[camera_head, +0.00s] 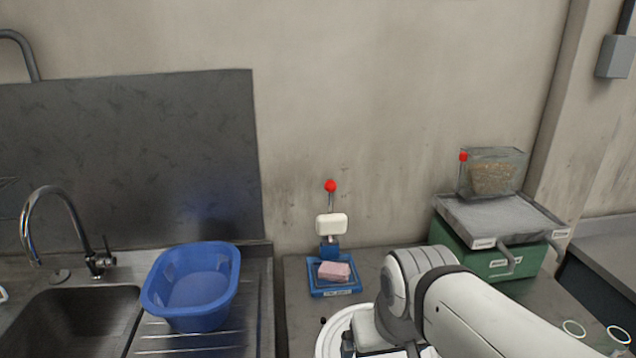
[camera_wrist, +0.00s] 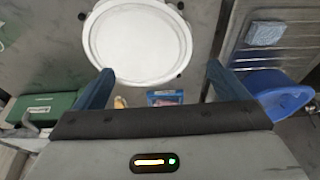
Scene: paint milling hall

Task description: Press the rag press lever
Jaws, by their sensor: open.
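The rag press (camera_head: 318,278) stands on the counter near the wall, with a blue base and a white block above it. Its lever (camera_head: 331,200) stands upright and ends in a red knob (camera_head: 330,186). A pink rag or pad (camera_head: 334,271) lies on the base, under the white block and apart from it. In the wrist view the press base (camera_wrist: 152,95) shows small beyond my gripper (camera_wrist: 158,68), partly hidden; the knob cannot be made out there. My gripper's two blue fingers are wide apart and empty, away from the lever. In the head view my arm mostly hides the gripper.
A white round plate-like disc (camera_wrist: 137,42) lies near my gripper. A blue basin (camera_head: 190,315) stands by the sink (camera_head: 75,320) at left. At right, a green unit (camera_head: 470,256) carries a glass container (camera_head: 493,178).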

